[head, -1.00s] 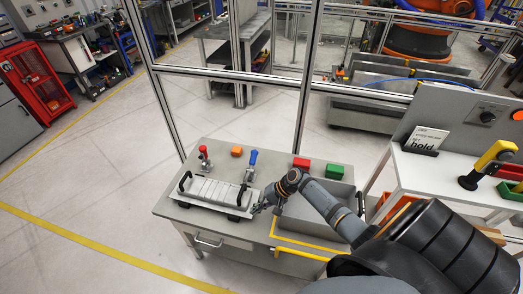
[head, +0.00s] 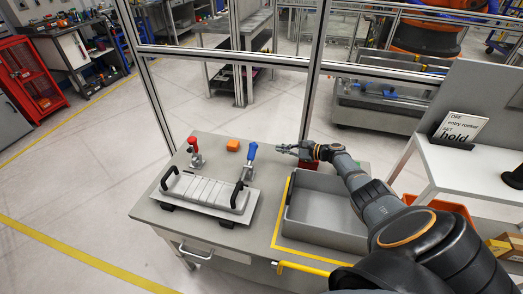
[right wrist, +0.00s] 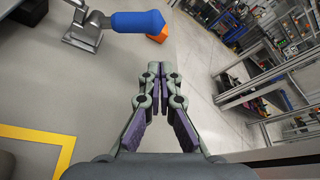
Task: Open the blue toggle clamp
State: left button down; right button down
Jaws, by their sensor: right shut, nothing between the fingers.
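The blue toggle clamp (head: 251,153) stands at the back right corner of the grey ribbed cover (head: 208,192), its blue handle pointing up. In the right wrist view the blue handle (right wrist: 137,21) lies across the top, ahead and left of the fingertips. My right gripper (head: 281,148) is to the right of the blue handle, close to its height in the head view. Its fingers (right wrist: 155,75) are shut with nothing between them, and they appear apart from the handle. My left gripper is out of view.
A red-handled clamp (head: 194,150) and an orange block (head: 233,145) stand at the table's back. A grey bin (head: 322,208) lies on the right, below my right arm. A red block (head: 309,165) is partly hidden by it.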

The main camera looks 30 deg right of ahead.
aim_at(251, 155)
jog(key=shift+a+r, duration=0.1)
jog(key=b+x, duration=0.1)
jog(key=x, duration=0.2)
jog(key=b+x, duration=0.4)
jog(key=x, duration=0.1)
jog(key=shift+w+a+f, duration=0.15)
jog(key=shift+w+f, duration=0.05)
jog(key=shift+f, duration=0.25)
jog(key=shift+w+a+b, duration=0.35)
jog(key=shift+w, duration=0.25)
jog(key=shift+r, duration=0.2)
